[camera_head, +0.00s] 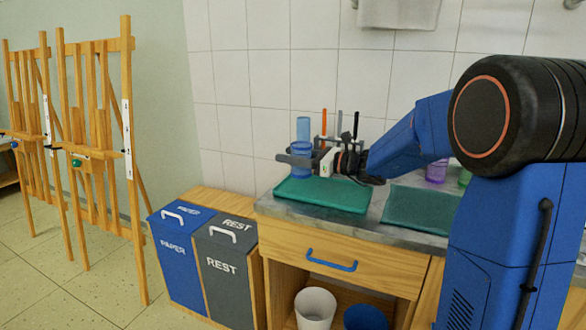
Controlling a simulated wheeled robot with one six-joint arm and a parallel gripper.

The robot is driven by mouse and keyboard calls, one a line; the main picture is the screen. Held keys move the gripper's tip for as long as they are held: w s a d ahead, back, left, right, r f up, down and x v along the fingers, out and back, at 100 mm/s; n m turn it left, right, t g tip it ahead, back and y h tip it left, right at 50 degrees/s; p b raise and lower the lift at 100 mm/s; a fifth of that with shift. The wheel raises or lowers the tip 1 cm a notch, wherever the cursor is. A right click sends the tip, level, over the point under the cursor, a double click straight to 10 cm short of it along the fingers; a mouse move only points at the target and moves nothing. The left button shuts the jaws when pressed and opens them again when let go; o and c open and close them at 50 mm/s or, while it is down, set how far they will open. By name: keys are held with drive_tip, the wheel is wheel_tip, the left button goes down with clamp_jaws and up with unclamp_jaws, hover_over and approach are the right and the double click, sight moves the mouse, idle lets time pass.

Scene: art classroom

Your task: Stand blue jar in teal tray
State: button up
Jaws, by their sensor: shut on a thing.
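My gripper (301,160) is shut on the blue jar (301,172), with its dark fingers around the jar's middle. The jar is upright over the left back part of the teal tray (335,197). From this view I cannot tell whether its base touches the tray or hangs just above it. The tray is a shallow green-teal rectangle on the grey counter.
A lighter blue cylinder (303,127) shows behind the jar, near slim orange and dark upright things. A darker teal flat piece (418,208) lies right of the tray. A purple cup (436,173) stands farther right. Two bins (213,267) stand left of the counter.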

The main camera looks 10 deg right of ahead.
drive_tip(key=shift+f, duration=1.85)
drive_tip(key=o, duration=1.1)
drive_tip(key=shift+f, duration=0.1)
drive_tip(key=shift+c, duration=0.2)
drive_tip(key=shift+s+d, duration=0.2)
drive_tip(key=v, duration=1.1)
drive_tip(key=shift+s+d, duration=0.15)
drive_tip(key=shift+d, duration=0.05)
